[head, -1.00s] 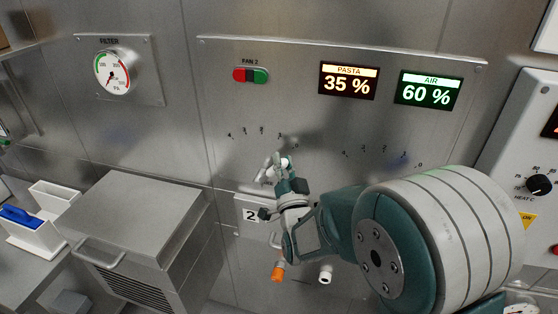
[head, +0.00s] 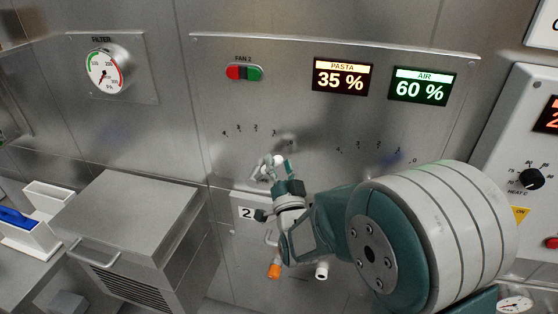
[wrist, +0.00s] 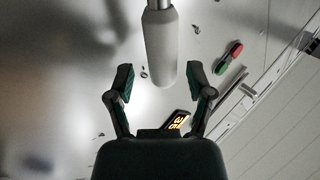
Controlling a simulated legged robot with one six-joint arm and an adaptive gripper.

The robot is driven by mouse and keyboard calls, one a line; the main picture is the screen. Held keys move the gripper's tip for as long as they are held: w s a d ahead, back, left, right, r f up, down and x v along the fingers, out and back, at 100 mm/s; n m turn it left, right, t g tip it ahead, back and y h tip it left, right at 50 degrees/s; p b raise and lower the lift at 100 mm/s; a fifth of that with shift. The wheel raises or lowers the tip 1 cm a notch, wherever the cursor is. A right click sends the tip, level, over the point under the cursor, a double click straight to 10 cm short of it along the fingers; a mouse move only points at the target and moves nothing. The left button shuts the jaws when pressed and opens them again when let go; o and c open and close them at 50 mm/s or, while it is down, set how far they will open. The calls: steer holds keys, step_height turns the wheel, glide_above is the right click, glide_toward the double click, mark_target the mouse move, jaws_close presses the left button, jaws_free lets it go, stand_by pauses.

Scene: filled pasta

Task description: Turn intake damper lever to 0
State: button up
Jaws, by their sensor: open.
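In the wrist view a pale rounded lever handle (wrist: 161,48) on a metal rod reaches down from the top. Its end lies between the two fingers of my gripper (wrist: 161,80), with a visible gap on both sides. My gripper also shows in the head view (head: 274,168), in front of the steel wall panel (head: 310,120), just below the left curved scale (head: 256,130). The scale runs from 4 at the left to 0 at the right. My gripper largely covers the lever there, so I cannot read its exact setting.
Above are a red and green FAN 2 switch (head: 244,73), a PASTA display (head: 341,77) reading 35 % and an AIR display (head: 421,86) reading 60 %. A second scale (head: 375,152) lies right. A steel box (head: 130,215) juts out at lower left. An orange-ended fitting (head: 274,270) is below my gripper.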

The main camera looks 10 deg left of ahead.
steer(key=v, duration=0.6)
steer(key=shift+s+d, duration=0.2)
steer(key=shift+d, duration=0.05)
steer(key=shift+f, duration=0.1)
steer(key=s+d+r+n+g+h, duration=0.25)
steer(key=d+g+h, duration=0.35)
steer(key=d, duration=0.7)
steer(key=s+d+g+h, duration=0.1)
steer(key=s+d+g, duration=0.3)
steer(key=s, duration=0.5)
steer(key=s+d+g+h, duration=0.1)
steer(key=s+d+g, duration=0.4)
steer(key=s, duration=0.4)
steer(key=shift+s+d, duration=0.15)
steer(key=shift+d, duration=0.2)
